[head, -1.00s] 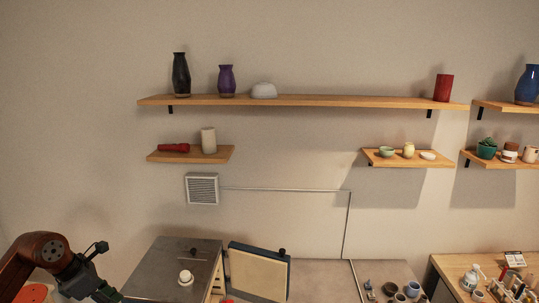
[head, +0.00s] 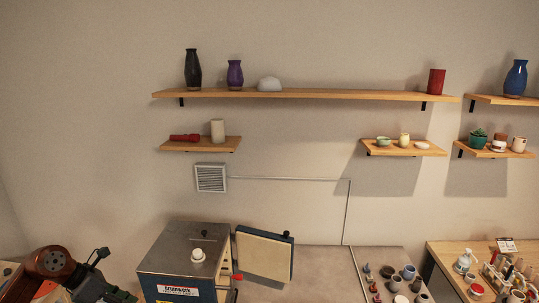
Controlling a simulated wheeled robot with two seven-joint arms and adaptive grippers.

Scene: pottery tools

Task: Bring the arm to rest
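My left arm comes in at the bottom left of the head view. Its gripper (head: 118,296) is only partly in view at the bottom edge, and I cannot tell whether its fingers are open or shut. It is to the left of the metal-topped box marked "Brumwerk" (head: 190,250), apart from it in the picture. My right arm and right gripper are not in view.
A grey worktop (head: 325,265) carries small pots at right; a wooden table (head: 455,262) holds tools. A long shelf (head: 320,95) is on the wall.

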